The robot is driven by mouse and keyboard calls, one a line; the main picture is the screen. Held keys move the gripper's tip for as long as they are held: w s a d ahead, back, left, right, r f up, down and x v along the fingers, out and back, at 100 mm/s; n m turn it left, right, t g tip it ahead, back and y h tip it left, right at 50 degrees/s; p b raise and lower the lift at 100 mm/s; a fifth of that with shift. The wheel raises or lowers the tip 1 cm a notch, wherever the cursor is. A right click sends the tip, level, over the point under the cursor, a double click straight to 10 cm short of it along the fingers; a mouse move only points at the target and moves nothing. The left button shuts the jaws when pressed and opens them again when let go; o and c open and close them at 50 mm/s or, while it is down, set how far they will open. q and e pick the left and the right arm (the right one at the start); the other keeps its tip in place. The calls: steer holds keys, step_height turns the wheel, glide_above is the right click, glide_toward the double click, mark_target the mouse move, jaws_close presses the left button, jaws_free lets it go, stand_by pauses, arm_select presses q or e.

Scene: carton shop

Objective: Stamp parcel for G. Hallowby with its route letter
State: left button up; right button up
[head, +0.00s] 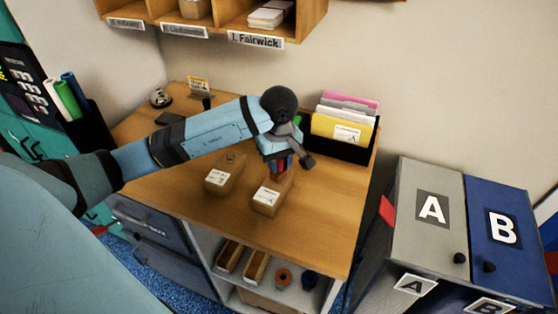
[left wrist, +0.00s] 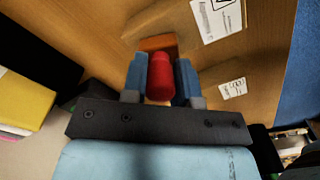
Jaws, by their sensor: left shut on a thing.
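My left gripper (head: 281,164) is shut on a red-handled stamp (left wrist: 160,75). In the left wrist view the handle stands between the blue fingers (left wrist: 160,82), with an orange-brown base beyond it. In the head view the gripper is over the back end of the right-hand parcel (head: 267,204), a brown box with a white label. I cannot tell whether the stamp touches it. A second labelled parcel (head: 220,183) lies to its left on the desk. The names on the labels are too small to read. My right gripper is not in view.
A black file holder (head: 340,150) with coloured folders stands at the back right of the desk (head: 315,225). Grey bin A (head: 410,220) and blue bin B (head: 510,250) stand to the right. A bell (head: 161,97) sits at the back left. Name-tagged cubbies (head: 225,20) hang above.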

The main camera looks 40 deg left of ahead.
arm_select(q)
steer(key=shift+r+p, duration=1.3)
steer(key=shift+r, duration=2.05)
